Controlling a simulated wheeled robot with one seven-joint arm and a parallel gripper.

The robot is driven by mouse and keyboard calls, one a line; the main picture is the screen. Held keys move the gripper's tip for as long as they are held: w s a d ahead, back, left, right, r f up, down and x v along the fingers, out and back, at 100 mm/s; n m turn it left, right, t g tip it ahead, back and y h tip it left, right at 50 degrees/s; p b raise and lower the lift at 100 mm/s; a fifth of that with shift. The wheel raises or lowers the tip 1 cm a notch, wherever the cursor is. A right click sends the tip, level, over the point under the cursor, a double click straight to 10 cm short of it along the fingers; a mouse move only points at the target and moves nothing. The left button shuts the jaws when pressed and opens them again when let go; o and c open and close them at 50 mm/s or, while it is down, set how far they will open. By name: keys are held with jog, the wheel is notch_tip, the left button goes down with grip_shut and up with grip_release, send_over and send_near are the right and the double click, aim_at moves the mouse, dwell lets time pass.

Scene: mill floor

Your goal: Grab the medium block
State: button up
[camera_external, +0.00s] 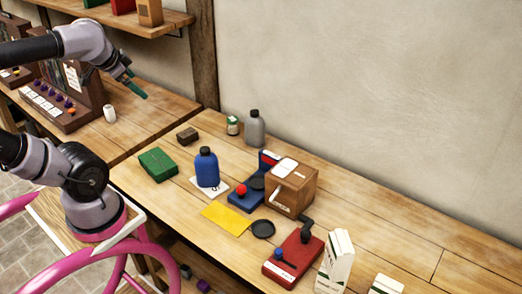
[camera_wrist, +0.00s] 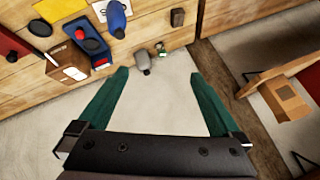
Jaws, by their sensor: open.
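No block is marked as the medium one, and I cannot tell which it is. A larger brown wooden box (camera_external: 291,188) stands further right. My gripper (camera_external: 132,88) is raised over the back left of the bench, above and left of these blocks. Its green fingers (camera_wrist: 160,88) are wide apart and empty.
A blue bottle (camera_external: 206,168), grey bottle (camera_external: 255,128) and small jar (camera_external: 233,126) stand near the blocks. A red device (camera_external: 294,258) and white cartons (camera_external: 336,262) are at the front right. A shelf (camera_external: 120,20) and wooden post (camera_external: 203,55) are behind.

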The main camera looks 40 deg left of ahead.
notch_tip(320, 180, up, 6)
jog(key=w+a+f+n+g+h, duration=0.1)
jog(key=w+a+f+n+h, duration=0.1)
jog(key=w+f+n, duration=0.8)
jog(key=w+a+f+n+g+h, duration=0.1)
jog(key=w+a+f+n, duration=0.1)
jog(key=w+f+n, duration=0.85)
jog(key=w+a+r+n+t, duration=0.3)
jog(key=a+r+n+t, duration=0.5)
jog(key=a+r+n, duration=0.95)
jog(key=h, duration=0.1)
send_near(183, 135)
jog(key=x, duration=0.4)
jog(key=shift+w+d+r, duration=0.1)
jog(key=shift+w, duration=0.25)
jog(key=shift+w+f, duration=0.15)
jog(key=shift+f, duration=0.15)
jog(key=x, duration=0.4)
jog(key=shift+w+f, duration=0.15)
jog(key=shift+w, duration=0.2)
jog(key=shift+r+x, duration=0.2)
jog(key=shift+x, duration=2.6)
jog(key=shift+w, duration=0.1)
